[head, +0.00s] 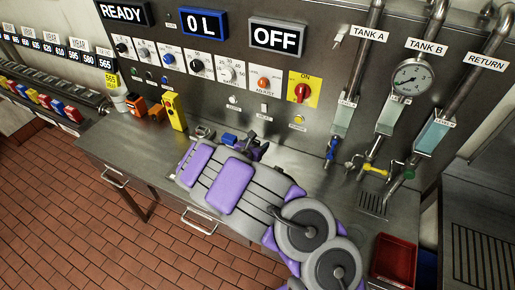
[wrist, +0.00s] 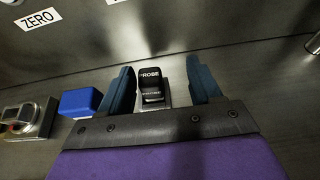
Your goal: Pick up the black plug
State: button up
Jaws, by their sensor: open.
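A black plug (wrist: 151,84) with white lettering that reads "PROBE" stands against a small light plate in the wrist view. My gripper (wrist: 160,72) is open, with one dark blue finger on each side of the plug. Gaps show between the plug and both fingers, so the jaws are not closed on it. The lower part of the plug is hidden behind the gripper's dark front edge. In the head view my gripper (head: 254,148) is at the back of the steel counter, below the control panel, and I cannot make out the plug there.
A blue block (wrist: 80,102) sits just left of the left finger, with a metal fitting (wrist: 27,118) beyond it. A yellow device (head: 174,111) stands on the counter to the left. Pipes and valves (head: 368,160) rise at the right, above a red bin (head: 393,258).

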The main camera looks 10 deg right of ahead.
aim_at(257, 140)
jog(key=shift+w+d+f, duration=0.1)
jog(key=shift+f, duration=0.05)
jog(key=w+a+f, duration=0.1)
jog(key=w+a+f+b, duration=0.1)
jog(key=w, duration=0.1)
jog(key=shift+f, duration=0.1)
jog(key=shift+w+d, duration=0.2)
jog(key=shift+w, duration=0.05)
jog(key=d, duration=0.3)
jog(key=shift+w+d+f, duration=0.1)
jog(key=shift+w+d, duration=0.15)
jog(key=shift+c, duration=0.8)
jog(key=a, duration=0.2)
jog(key=shift+a, duration=0.3)
jog(key=c, duration=0.5)
jog(key=shift+c, duration=0.5)
jog(key=shift+d, duration=0.6)
jog(key=c, duration=0.3)
